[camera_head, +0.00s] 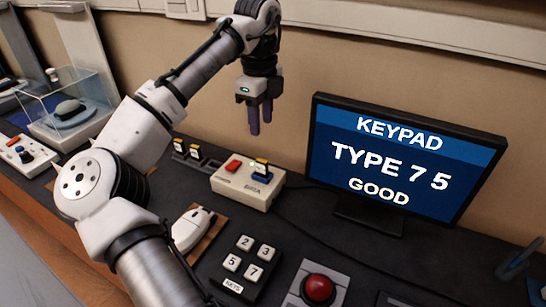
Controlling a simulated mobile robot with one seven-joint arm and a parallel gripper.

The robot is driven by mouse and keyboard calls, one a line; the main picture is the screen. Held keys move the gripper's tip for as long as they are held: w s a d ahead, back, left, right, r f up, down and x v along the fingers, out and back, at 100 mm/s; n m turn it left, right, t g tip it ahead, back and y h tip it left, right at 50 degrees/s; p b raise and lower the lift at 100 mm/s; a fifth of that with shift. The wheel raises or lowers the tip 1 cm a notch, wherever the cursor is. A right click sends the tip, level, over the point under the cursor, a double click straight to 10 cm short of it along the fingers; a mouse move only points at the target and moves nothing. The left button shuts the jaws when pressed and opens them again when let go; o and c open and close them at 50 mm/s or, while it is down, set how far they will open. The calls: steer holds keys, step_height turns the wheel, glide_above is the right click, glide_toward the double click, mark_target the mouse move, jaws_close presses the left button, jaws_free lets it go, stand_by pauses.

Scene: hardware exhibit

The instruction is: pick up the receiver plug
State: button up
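A small plug (262,168) with a yellow top and a blue lower part stands upright in the top of a beige box (239,190) marked DATA. It looks like the receiver plug, though no label on it can be read.
A monitor (404,160) stands right of the box. A white mouse (193,230), a keypad (247,262) and a red button (318,289) are in front. A clear case (70,100) stands at the left. The wall is close behind.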

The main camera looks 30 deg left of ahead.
glide_above(262, 161)
steer(key=f, duration=0.8)
steer(key=shift+s+d, duration=0.15)
steer(key=shift+s, duration=0.2)
steer(key=shift+w+a+f+p, duration=0.15)
steer(key=shift+f+p, duration=0.3)
steer(key=shift+f, duration=1)
steer(key=shift+w+a+f+p, duration=0.1)
steer(key=shift+w+f+p, duration=0.25)
steer(key=shift+f, duration=1.05)
steer(key=shift+s, duration=0.1)
jaws_close()
